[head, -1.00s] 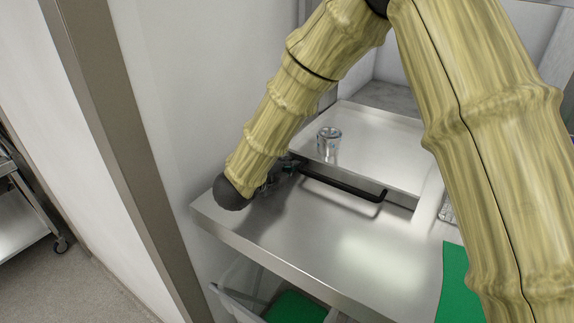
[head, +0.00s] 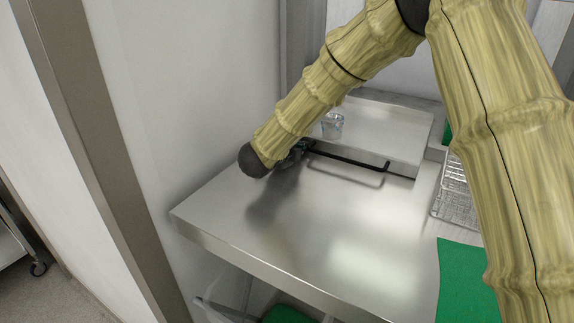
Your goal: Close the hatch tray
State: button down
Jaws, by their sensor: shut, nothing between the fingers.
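The hatch tray (head: 395,132) is a flat, pale metal tray in the hatch opening beyond the steel counter. Its black bar handle (head: 350,161) runs along the near side. A small clear container with bluish marks (head: 332,125) stands upright on the tray. My gripper (head: 299,150) is at the left end of the handle, low over the counter. It is shut with nothing held. My own arm partly hides its fingers, and I cannot tell whether they touch the handle.
The steel counter (head: 330,235) is clear in front of the tray. A wire rack (head: 456,200) and a green mat (head: 458,280) are at the right, partly behind my arm. A white wall (head: 215,90) stands close on the left. A bin (head: 225,310) is below the counter.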

aim_at(317, 132)
jog(key=w+d+b, duration=0.1)
jog(key=w+d, duration=0.1)
jog(key=w, duration=0.1)
jog(key=w+d, duration=0.2)
jog(key=w, duration=0.1)
jog(key=w+d+b, duration=0.1)
jog(key=w+d, duration=0.1)
jog(key=w, duration=0.2)
jog(key=shift+d+b, duration=0.3)
jog(key=shift+d, duration=0.05)
jog(key=shift+w+d, duration=0.25)
jog(key=shift+w, duration=0.1)
jog(key=shift+r, duration=0.1)
jog(key=shift+s, duration=0.1)
